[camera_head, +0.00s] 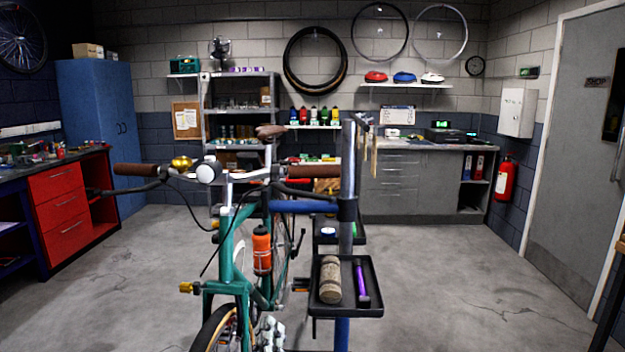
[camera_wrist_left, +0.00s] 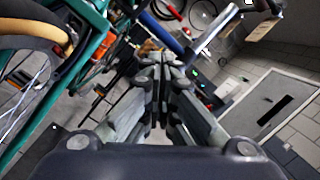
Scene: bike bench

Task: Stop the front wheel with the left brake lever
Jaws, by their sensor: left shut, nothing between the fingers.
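The green bike stands with its front wheel (camera_head: 212,332) toward me; part of this wheel also shows in the left wrist view (camera_wrist_left: 35,35). Its handlebar has two brown grips. A dark brake lever (camera_head: 128,190) runs below the picture-left grip (camera_head: 135,170). Another dark lever (camera_head: 305,190) is below the picture-right grip (camera_head: 312,171). My left gripper (camera_head: 270,325) is low, just right of the front wheel in the picture, well below both levers. Its fingers (camera_wrist_left: 162,68) are shut and empty. Whether the wheel spins cannot be told. My right gripper is not in view.
A repair stand with a blue clamp arm (camera_head: 300,207) holds the bike. Its black tray (camera_head: 372,300) carries a wooden roll and a purple tool. An orange bottle (camera_head: 262,250) sits on the frame. Open floor (camera_head: 470,290) lies to the right.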

